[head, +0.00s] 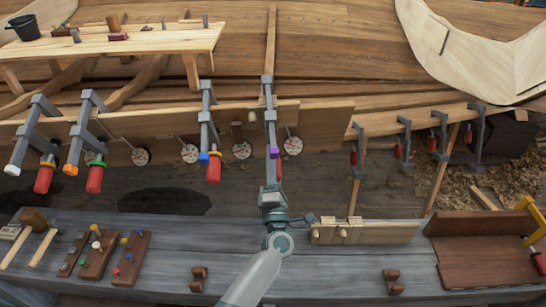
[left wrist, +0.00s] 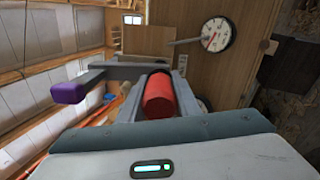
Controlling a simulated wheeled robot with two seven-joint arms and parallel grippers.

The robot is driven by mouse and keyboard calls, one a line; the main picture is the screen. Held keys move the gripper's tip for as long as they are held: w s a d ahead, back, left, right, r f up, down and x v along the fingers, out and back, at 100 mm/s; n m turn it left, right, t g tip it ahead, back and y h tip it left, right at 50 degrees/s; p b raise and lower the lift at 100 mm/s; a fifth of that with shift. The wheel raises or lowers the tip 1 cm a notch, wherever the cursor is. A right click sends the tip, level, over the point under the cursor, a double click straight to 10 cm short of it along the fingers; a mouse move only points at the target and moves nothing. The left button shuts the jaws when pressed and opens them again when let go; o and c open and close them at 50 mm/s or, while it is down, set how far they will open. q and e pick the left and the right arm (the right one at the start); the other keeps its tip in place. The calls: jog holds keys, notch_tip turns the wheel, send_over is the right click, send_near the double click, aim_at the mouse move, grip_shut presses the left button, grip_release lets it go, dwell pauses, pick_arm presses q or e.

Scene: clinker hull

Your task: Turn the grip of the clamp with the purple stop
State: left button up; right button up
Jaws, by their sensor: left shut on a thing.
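The clamp with the purple stop (head: 272,153) hangs on the plank edge at the middle of the head view. In the left wrist view its purple stop (left wrist: 68,92) juts out at the left. Its red grip (left wrist: 158,97) lies between the fingers of my left gripper (left wrist: 153,85), which is shut on it. In the head view my left gripper (head: 272,186) comes up from below, and the arm and clamp bar hide most of the grip (head: 279,169). My right gripper is not in view.
Neighbouring clamps have a blue stop (head: 204,156), an orange stop (head: 70,170) and a white stop (head: 12,170). Round dials (head: 293,146) hang along the plank; one shows in the left wrist view (left wrist: 217,34). The grey bench (head: 330,275) holds mallets, peg boards and wooden blocks.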

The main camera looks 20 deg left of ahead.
pick_arm(q)
jog(key=shift+s+d+f, duration=0.1)
jog(key=shift+f, duration=0.2)
jog(key=o, duration=1)
jog(key=shift+o, duration=0.2)
jog(key=shift+r, duration=0.2)
jog(key=shift+s+d+f, duration=0.1)
jog(key=shift+s+f, duration=0.1)
jog(key=shift+s, duration=0.2)
jog(key=b+v, duration=0.4)
jog(key=v, duration=1.2)
jog(key=shift+s+d, duration=0.2)
jog(key=shift+s, duration=0.05)
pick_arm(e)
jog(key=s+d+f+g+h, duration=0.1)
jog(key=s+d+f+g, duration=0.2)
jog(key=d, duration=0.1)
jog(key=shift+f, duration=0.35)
